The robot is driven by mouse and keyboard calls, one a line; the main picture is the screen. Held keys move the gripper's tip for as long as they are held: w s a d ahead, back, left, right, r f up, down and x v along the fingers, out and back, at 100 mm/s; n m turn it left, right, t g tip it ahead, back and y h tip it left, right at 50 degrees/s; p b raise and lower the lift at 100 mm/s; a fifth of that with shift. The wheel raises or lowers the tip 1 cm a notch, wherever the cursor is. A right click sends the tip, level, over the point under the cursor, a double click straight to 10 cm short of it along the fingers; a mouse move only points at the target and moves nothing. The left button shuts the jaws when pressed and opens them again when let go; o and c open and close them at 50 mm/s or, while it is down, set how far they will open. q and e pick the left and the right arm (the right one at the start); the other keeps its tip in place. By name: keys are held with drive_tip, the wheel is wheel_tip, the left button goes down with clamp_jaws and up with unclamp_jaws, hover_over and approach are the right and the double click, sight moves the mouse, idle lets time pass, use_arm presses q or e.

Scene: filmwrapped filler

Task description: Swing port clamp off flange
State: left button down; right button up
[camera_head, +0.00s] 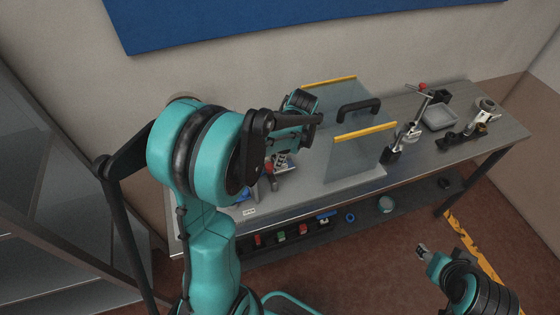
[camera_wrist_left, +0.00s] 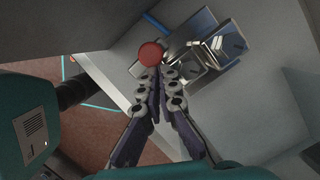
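A metal clamp assembly (camera_wrist_left: 210,48) with a round red knob (camera_wrist_left: 152,53) shows in the left wrist view. In the head view the red knob (camera_head: 268,169) sits at the left of the bench, mostly behind my left arm. My left gripper (camera_wrist_left: 156,73) has its fingers drawn together, with the tips at the knob's lower edge. Whether a thin stem is between them is hidden. The flange cannot be made out clearly. My right gripper (camera_head: 423,248) is low at the right, apart from the bench, and its fingers are too small to read.
Several small coloured items lie on the lower shelf (camera_head: 350,230).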

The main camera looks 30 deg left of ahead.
use_arm(q)
drive_tip(key=shift+a, duration=0.15)
drive_tip(key=n, duration=0.1)
drive_tip(key=a+n, duration=0.1)
drive_tip(key=n, duration=0.1)
drive_tip(key=shift+s+g, duration=0.15)
drive_tip(key=shift+g, duration=0.25)
drive_tip(key=n, duration=0.2)
drive_tip(key=s+a+n+h, duration=0.1)
drive_tip(key=n, duration=0.1)
drive_tip(key=shift+a+n+g+b, duration=0.15)
drive_tip(key=shift+n+g+b, duration=0.15)
drive_tip(key=shift+b, duration=0.05)
drive_tip(key=shift+s+a, duration=0.4)
drive_tip(key=shift+s, duration=0.8)
